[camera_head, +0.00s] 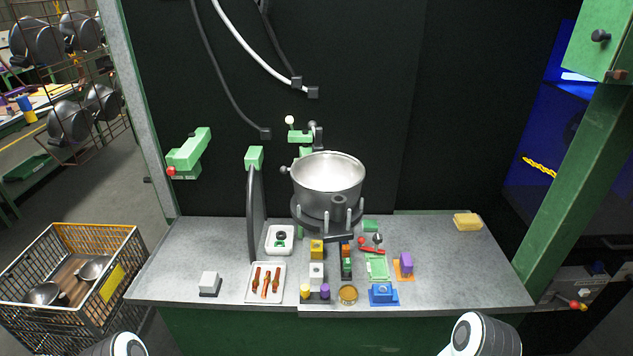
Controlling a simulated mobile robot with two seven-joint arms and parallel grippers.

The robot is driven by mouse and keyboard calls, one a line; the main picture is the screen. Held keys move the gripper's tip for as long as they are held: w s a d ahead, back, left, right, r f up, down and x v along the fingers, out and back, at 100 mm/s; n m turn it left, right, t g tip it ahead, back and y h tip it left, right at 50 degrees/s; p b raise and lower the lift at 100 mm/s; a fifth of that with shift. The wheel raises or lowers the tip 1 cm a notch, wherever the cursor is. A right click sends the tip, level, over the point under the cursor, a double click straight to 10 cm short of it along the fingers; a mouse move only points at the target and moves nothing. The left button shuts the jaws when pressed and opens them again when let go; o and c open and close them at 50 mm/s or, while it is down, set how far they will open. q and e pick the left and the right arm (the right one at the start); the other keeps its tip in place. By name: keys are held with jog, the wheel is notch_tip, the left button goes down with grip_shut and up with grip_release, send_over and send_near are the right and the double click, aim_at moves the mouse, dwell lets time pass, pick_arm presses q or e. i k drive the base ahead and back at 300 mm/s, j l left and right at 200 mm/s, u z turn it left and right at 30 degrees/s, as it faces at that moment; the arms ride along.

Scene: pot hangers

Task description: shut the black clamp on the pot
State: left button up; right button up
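A shiny metal pot (328,174) sits upright, open side up, on a dark round fixture (324,212) with several upright pins at the middle of the workbench. Just behind the pot stands a small green and dark mechanism (300,137) with a white ball knob and a dark upright part. Which part is the black clamp, and whether it is open, I cannot tell at this size. My two white arm parts show at the bottom left and bottom right edges, well away from the pot. Neither gripper shows.
The grey workbench (190,262) carries a tray of brown parts (265,283), several small coloured blocks and a yellow sponge (467,222). A dark upright plate (254,215) stands left of the pot. A wire crate (120,255) is at left. The bench's right side is mostly clear.

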aim_at(311, 125)
jog(key=i+j+z, duration=0.15)
jog(key=i, duration=0.85)
